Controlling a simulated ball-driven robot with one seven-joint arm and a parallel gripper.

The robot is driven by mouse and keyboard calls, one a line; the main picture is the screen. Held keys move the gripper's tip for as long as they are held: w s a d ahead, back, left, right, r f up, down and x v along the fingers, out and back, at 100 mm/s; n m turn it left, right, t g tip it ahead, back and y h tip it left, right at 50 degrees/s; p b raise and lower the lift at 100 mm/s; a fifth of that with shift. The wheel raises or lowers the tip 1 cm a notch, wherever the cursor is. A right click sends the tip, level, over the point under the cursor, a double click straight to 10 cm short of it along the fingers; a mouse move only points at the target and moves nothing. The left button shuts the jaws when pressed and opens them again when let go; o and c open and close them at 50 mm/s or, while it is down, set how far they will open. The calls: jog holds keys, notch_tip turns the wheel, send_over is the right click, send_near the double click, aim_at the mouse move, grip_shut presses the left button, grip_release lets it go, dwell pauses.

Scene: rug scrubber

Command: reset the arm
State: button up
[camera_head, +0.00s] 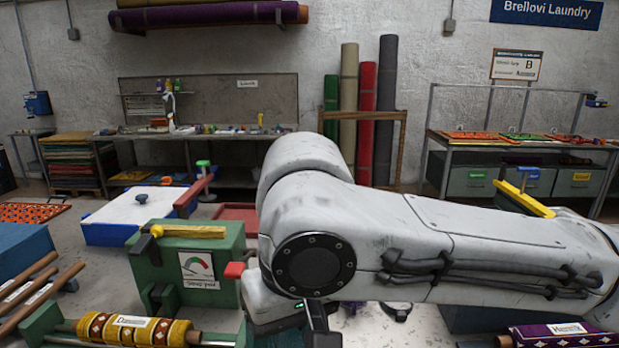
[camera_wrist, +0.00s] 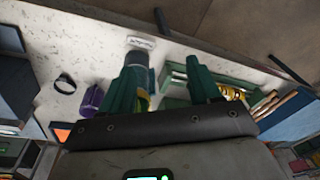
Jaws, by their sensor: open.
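My arm (camera_head: 450,240) stretches across the right half of the head view, from the right edge to a large rounded joint near the middle. Its grey shell hides much of the floor and benches behind it. My gripper (camera_wrist: 168,75) shows in the wrist view as two dark teal fingers set apart, with nothing clearly held between them. In the head view the gripper is mostly hidden below and behind the arm.
A yellow patterned roll (camera_head: 135,330) lies at the front left, a purple roll (camera_head: 565,335) at the front right. Rolled rugs (camera_head: 385,110) stand at the back wall. A shelved bench (camera_head: 470,147) is at back right.

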jog(key=a+n+y, duration=0.2)
jog(key=a+y, duration=0.2)
jog(key=a, duration=0.1)
jog(key=d+f+m+t+y, duration=0.1)
jog(key=d+f+m+t, duration=0.15)
jog(key=d+f, duration=0.65)
jog(key=d+f+m+t, duration=0.2)
jog(key=d+f+m, duration=0.2)
jog(key=d+f, duration=0.55)
jog(key=s+d+f+m+g+h, duration=0.1)
jog(key=s+d+f+g+h, duration=0.1)
jog(key=s+d+f, duration=0.6)
jog(key=s+d+f+g+h, duration=0.2)
jog(key=s+d+f+h, duration=0.2)
jog(key=s+d+f, duration=0.4)
jog(key=s+f, duration=0.1)
jog(key=s, duration=0.6)
jog(key=shift+s+d+f+m+h, duration=0.15)
jog(key=shift+s+d+m+h, duration=0.15)
jog(key=shift+s+m, duration=0.1)
